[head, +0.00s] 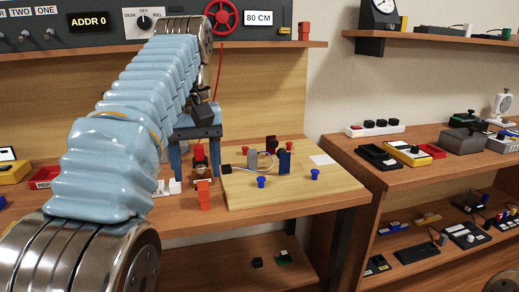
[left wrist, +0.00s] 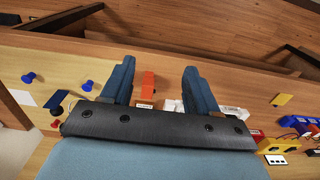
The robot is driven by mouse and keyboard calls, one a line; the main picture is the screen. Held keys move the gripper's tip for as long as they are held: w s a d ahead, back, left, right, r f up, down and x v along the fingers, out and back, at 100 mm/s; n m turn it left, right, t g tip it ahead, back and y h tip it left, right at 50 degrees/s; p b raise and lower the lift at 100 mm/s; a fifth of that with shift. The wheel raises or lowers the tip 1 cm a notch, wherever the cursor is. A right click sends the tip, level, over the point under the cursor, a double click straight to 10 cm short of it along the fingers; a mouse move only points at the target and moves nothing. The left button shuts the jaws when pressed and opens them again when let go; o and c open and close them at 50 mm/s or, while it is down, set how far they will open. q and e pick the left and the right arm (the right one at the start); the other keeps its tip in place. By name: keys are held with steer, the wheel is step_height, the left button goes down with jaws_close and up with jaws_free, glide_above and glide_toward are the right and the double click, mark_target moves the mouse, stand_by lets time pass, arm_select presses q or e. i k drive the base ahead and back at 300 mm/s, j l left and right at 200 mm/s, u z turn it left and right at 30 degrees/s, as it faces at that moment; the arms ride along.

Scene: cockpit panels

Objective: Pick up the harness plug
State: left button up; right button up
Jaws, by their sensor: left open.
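A thin pale cable loops over the wooden board (head: 240,195) on the bench. A small dark end piece (head: 227,168), which looks like the harness plug, is on its left end near the board's left edge. My left gripper (head: 197,160) hangs over the bench just left of the board, pointing down, open, its blue fingers apart. It also shows in the left wrist view (left wrist: 158,85). An orange block (head: 204,193) shows in line with the gap between the fingers, also in the left wrist view (left wrist: 147,85). The gripper body partly hides the area behind it. My right gripper is out of view.
Blue pegs (head: 261,182) (head: 315,174) and upright dark and grey pieces (head: 284,161) stand on the board. A white card (head: 322,160) lies at its right. A shelf (head: 290,44) runs above the bench. A side bench (head: 345,146) on the right holds several devices.

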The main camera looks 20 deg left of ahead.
mark_target(251, 154)
steer(key=i, duration=1.05)
